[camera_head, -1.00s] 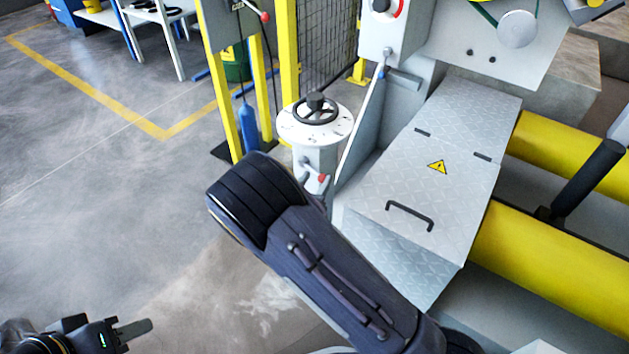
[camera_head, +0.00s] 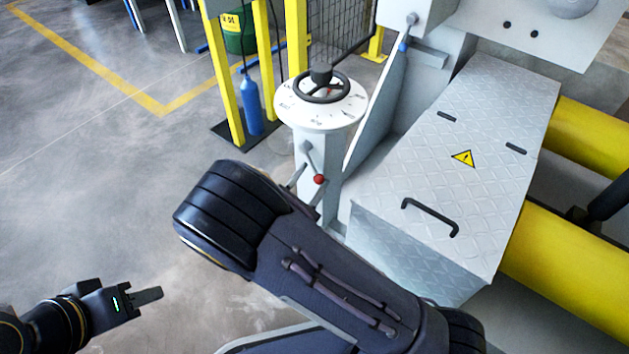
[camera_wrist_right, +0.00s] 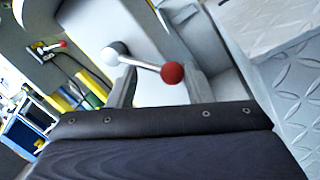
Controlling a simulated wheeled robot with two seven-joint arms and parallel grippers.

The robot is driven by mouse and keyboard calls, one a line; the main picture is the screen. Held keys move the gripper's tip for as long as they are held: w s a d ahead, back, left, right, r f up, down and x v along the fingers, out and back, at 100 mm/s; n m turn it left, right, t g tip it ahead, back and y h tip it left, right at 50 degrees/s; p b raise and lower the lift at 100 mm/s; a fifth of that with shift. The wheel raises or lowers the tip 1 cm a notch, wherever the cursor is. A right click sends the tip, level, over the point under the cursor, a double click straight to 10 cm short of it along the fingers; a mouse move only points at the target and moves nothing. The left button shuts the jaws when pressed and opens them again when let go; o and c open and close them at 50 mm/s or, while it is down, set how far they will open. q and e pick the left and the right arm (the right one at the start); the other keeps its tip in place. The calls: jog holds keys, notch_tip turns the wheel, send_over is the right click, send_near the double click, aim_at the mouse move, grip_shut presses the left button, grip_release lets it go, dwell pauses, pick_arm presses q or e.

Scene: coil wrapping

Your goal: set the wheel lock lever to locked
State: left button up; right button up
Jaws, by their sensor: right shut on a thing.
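The wheel lock lever (camera_head: 311,161) is a short grey lever with a red ball end, on the front of a white pedestal below the handwheel (camera_head: 319,88). It slants down to the right from its pivot in the head view. In the right wrist view the lever (camera_wrist_right: 142,64) runs from a pale round hub to the red ball. My right gripper (camera_head: 306,186) is at the lever, its fingers on both sides of it, shut on it; its wrist hides part of the pedestal. My left gripper (camera_head: 146,296) is far from it at lower left; its jaw opening is unclear.
A grey tread-plate cover (camera_head: 455,150) with a black handle stands right of the pedestal, close to my right arm. Yellow rollers (camera_head: 570,255) lie beyond it. Yellow posts (camera_head: 226,85) and a blue cylinder (camera_head: 250,105) stand behind left. The floor at left is clear.

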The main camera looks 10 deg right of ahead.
jog(key=shift+w+a+f+m+b, duration=0.15)
jog(key=shift+w+m+b, duration=0.2)
jog(key=shift+m, duration=0.25)
jog(key=shift+w+a+f+m+b, duration=0.1)
jog(key=shift+w+f+m+b, duration=0.15)
jog(key=shift+m, duration=0.35)
jog(key=shift+w+a+f+m+h+b, duration=0.15)
jog(key=shift+m+h+b, duration=0.1)
jog(key=shift+m, duration=0.25)
jog(key=shift+w+a+r+m+h+b, duration=0.15)
jog(key=shift+m+h+b, duration=0.1)
jog(key=shift+m, duration=0.25)
jog(key=shift+w+a+f+m+g+h, duration=0.1)
jog(key=shift+w+a+m+g+h, duration=0.25)
jog(key=shift+m, duration=0.75)
jog(key=shift+w+a+f+m+g+h, duration=0.15)
jog(key=shift+w+m, duration=0.3)
jog(key=shift+m, duration=0.65)
jog(key=shift+w+a+r+m+g+h, duration=0.15)
jog(key=shift+w+a+m, duration=0.25)
jog(key=shift+m, duration=0.7)
jog(key=shift+f, duration=0.1)
jog(key=o, duration=1.4)
jog(key=shift+d, duration=0.1)
jog(key=shift+o, duration=0.2)
jog(key=shift+f, duration=0.15)
